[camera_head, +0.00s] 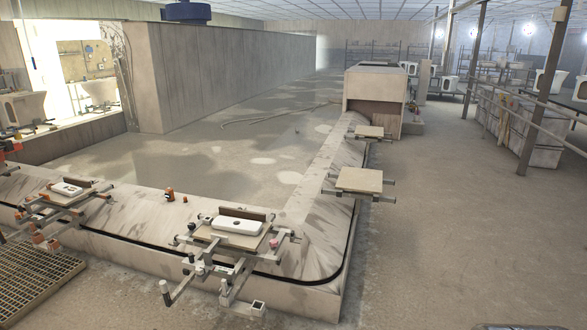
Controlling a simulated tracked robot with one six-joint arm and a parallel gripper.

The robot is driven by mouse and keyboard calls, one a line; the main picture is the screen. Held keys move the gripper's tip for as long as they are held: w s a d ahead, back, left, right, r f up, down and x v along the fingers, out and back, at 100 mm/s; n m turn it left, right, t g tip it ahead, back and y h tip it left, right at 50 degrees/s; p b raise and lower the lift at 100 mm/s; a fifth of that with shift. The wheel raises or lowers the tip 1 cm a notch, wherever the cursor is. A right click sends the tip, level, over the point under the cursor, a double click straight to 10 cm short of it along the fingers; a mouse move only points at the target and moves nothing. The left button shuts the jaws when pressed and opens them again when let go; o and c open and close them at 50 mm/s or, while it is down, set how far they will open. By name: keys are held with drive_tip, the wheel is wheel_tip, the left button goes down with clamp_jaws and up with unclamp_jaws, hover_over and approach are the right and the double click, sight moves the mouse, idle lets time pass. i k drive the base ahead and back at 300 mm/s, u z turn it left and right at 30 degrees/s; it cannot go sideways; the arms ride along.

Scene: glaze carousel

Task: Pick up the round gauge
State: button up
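I cannot pick out the round gauge for certain. A small pinkish roundish thing (273,243) sits at the right end of the near carrier (222,240), too small to make out. A small orange-red thing (169,195) stands on the bare top of the carousel behind the carriers, with a tiny one close to its right. My gripper does not show in this view.
The carousel (300,215) runs along the front, turns a corner and goes back to a box-like housing (375,86). Carriers with white pieces overhang its front. A yellowish floor grating (35,280) lies at lower left. The floor at right is clear.

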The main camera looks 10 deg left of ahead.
sight(169, 193)
drive_tip(key=u, duration=1.9)
drive_tip(key=i, duration=3)
